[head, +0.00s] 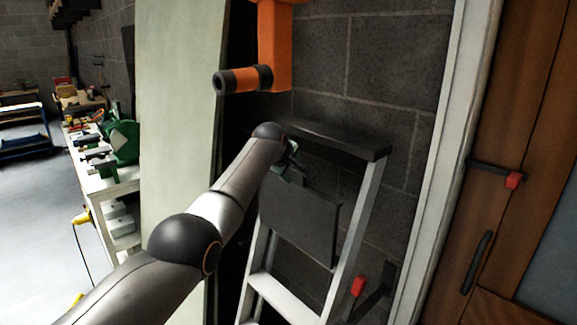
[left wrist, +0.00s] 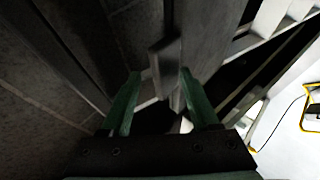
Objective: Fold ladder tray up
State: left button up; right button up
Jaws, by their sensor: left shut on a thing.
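The stepladder (head: 362,205) stands against the block wall, with a dark top cap (head: 335,140) and light rails. Its ladder tray (head: 300,222), a dark flat panel, sits between the rails below the cap and looks steeply tilted. My left gripper (head: 288,170) is at the tray's upper edge, just below the cap, and partly hidden behind my own wrist. In the left wrist view, the green fingers (left wrist: 160,90) stand on either side of a grey panel edge (left wrist: 165,60), shut on the tray. The exact contact is dark and hard to see. My right gripper is not in view.
An orange bracket (head: 275,50) with a black-ended roller hangs above the ladder. A pale panel (head: 180,110) stands left of it. A red-tipped hook (head: 358,286) is by the right rail. A wooden door (head: 500,200) is at right, a workbench (head: 98,185) at left.

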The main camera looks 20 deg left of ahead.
pick_arm(q)
jog(key=shift+s+d+f+b, duration=0.2)
jog(key=shift+d+b, duration=0.2)
jog(key=shift+b, duration=0.65)
jog(key=shift+s+d+r+b, duration=0.1)
jog(key=shift+s+r+b, duration=0.35)
jog(key=shift+b, duration=0.15)
jog(key=a+b+v, duration=0.1)
jog(key=b+v, duration=0.1)
jog(key=v, duration=0.9)
jog(key=shift+r+b, duration=0.2)
jog(key=shift+b, duration=0.1)
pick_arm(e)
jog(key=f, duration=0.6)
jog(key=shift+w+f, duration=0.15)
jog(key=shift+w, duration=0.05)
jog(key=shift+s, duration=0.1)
